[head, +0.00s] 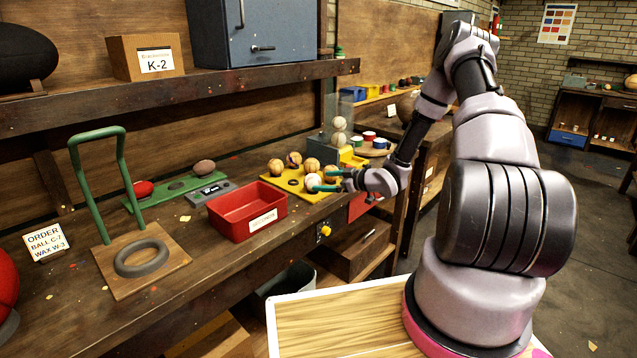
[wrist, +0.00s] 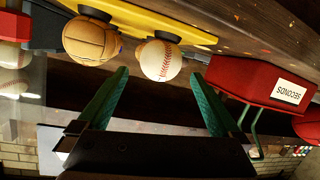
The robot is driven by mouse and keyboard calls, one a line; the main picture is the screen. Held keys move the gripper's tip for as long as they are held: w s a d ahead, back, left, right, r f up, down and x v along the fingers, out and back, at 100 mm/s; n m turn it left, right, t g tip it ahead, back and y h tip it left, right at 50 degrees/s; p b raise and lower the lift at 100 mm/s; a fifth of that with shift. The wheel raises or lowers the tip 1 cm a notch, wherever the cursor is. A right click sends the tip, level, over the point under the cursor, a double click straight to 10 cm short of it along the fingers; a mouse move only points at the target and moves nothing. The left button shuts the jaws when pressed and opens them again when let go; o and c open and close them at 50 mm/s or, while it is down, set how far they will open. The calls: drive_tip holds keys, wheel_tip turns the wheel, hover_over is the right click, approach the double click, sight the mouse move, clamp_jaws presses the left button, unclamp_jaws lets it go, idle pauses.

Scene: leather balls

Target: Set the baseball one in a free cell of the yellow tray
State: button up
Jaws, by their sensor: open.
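The yellow tray (head: 310,196) lies on the workbench, with several tan and brown balls (head: 275,167) on it. A white baseball with red stitching (head: 313,181) is at the tray's near right part. It also shows in the wrist view (wrist: 160,60), by a dark round seat on the tray. A tan ball (wrist: 91,41) is beside it. A dark empty ring (head: 293,182) shows on the tray to its left in the head view. My gripper (head: 326,181) is open at the tray's right side, its green fingers pointing at the baseball. In the wrist view the baseball is just beyond and between the fingertips (wrist: 158,74).
A red bin (head: 247,210) labelled SECONDS stands left of the tray. White balls (head: 339,131) are stacked behind the tray by a grey and yellow holder. A green-framed stand (head: 140,262) and an order card (head: 45,241) are farther left.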

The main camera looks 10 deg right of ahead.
drive_tip(key=v, duration=0.8)
drive_tip(key=w+d+r+m+h, duration=0.2)
drive_tip(key=d+r+h, duration=0.35)
drive_tip(key=r, duration=0.45)
drive_tip(key=s+d+r+m+g+h, duration=0.1)
drive_tip(key=s+r+m+h, duration=0.15)
drive_tip(key=r, duration=0.45)
drive_tip(key=s+d+r+m+h, duration=0.1)
drive_tip(key=s+r+m+h, duration=0.15)
drive_tip(key=r, duration=0.45)
drive_tip(key=s+a+r+m+g, duration=0.1)
drive_tip(key=s+a+r+m, duration=0.1)
drive_tip(key=s, duration=0.7)
drive_tip(key=s+a+r+m+y, duration=0.1)
drive_tip(key=s+a+r+m, duration=0.2)
drive_tip(key=s, duration=0.7)
drive_tip(key=s+a+r+m+g+y, duration=0.1)
drive_tip(key=s+a+r+m, duration=0.2)
drive_tip(key=s+a+r, duration=0.2)
drive_tip(key=s+r, duration=0.3)
drive_tip(key=s, duration=0.2)
drive_tip(key=shift+a+g, duration=0.3)
drive_tip(key=shift+r, duration=0.1)
